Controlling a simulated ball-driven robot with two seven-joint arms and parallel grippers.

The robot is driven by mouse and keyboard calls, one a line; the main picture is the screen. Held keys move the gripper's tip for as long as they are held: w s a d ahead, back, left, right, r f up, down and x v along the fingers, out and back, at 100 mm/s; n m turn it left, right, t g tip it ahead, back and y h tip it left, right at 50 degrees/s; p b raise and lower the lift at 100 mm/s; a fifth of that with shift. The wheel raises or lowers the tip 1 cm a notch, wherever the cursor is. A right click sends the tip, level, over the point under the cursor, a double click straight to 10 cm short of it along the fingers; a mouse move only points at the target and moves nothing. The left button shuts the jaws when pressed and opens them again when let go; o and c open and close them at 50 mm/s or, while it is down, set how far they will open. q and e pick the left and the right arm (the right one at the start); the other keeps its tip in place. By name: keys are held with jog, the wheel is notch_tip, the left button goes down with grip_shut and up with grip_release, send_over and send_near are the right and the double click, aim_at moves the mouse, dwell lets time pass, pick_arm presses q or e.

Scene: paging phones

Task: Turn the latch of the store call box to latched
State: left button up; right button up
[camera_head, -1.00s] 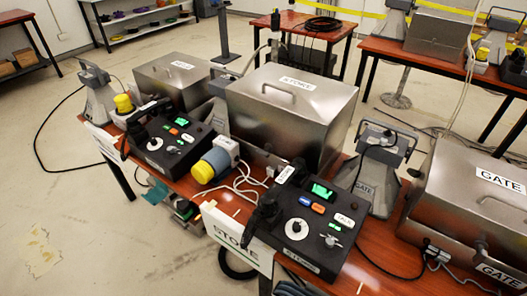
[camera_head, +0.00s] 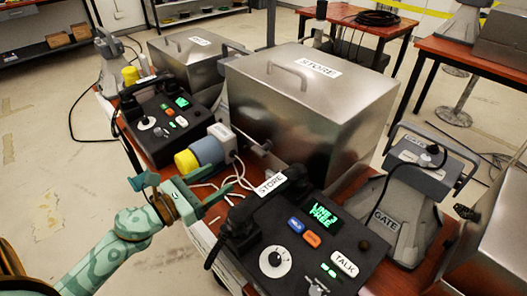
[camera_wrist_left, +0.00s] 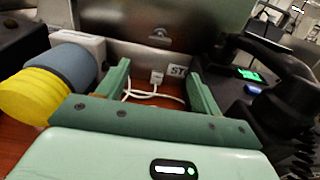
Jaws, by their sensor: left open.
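The store call box (camera_head: 310,110) is a large metal box with a lid handle and a STORE label, standing on the red table. A small latch-like fitting (camera_head: 262,147) shows on its front, above the white cables. In the left wrist view, a dark fitting (camera_wrist_left: 160,35) shows on the metal front, beyond the fingers; its exact setting is too small to tell. My left gripper (camera_head: 180,186) is open and empty, in front of and below the box, apart from it. In the left wrist view its two green fingers (camera_wrist_left: 161,76) are spread towards the box front. My right gripper is not in view.
A yellow and blue-grey cylinder (camera_head: 200,157) lies close beside my left gripper. A black STORE console (camera_head: 318,238) with handset (camera_head: 243,215) is to the right, another console (camera_head: 165,125) to the left. White cables (camera_head: 237,182) lie between. A GATE stand (camera_head: 397,205) is further right.

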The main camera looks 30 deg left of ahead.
aim_at(256, 155)
pick_arm(q)
jog(key=p+x, duration=0.1)
jog(key=x, duration=1.3)
jog(key=shift+w+d, duration=0.1)
jog(key=shift+w, duration=0.15)
jog(key=c, duration=1)
